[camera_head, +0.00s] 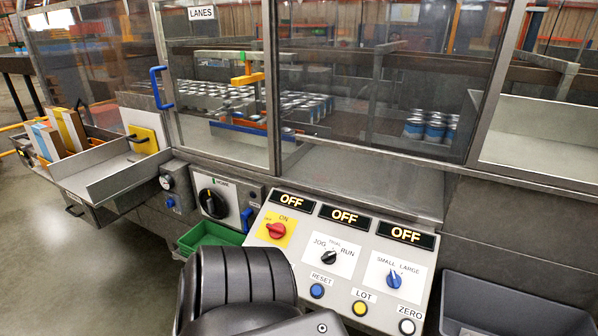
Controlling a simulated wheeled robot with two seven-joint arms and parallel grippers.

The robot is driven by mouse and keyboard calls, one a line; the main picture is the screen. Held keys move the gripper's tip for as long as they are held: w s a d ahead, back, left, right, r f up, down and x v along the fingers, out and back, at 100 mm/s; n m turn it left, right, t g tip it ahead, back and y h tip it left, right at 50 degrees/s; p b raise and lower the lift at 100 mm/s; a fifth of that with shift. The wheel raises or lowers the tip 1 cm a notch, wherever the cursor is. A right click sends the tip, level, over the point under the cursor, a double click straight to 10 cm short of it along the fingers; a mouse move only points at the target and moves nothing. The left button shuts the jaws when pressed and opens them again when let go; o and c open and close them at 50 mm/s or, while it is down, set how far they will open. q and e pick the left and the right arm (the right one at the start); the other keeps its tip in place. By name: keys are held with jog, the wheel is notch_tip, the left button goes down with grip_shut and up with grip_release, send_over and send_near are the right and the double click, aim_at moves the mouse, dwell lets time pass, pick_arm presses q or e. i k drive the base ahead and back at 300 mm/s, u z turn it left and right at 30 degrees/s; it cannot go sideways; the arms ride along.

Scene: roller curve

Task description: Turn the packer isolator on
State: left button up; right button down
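A sloped control panel (330,262) stands at lower centre. A red rotary knob (276,230) sits on a yellow plate at its left, with "ON" printed at the upper right. The display (292,201) above it reads OFF. I cannot tell which of the two is the packer isolator. A black arm part of mine fills the bottom centre. Neither gripper's fingers show.
The panel also has a black JOG/RUN knob (328,257), a blue SMALL/LARGE knob (394,279) and several push buttons. A green bin (208,238) sits left of it, a grey bin (510,308) right. Glass guards enclose cans behind. Floor at left is clear.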

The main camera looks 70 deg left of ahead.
aim_at(278, 230)
jog(key=i, duration=0.8)
jog(key=u, duration=2)
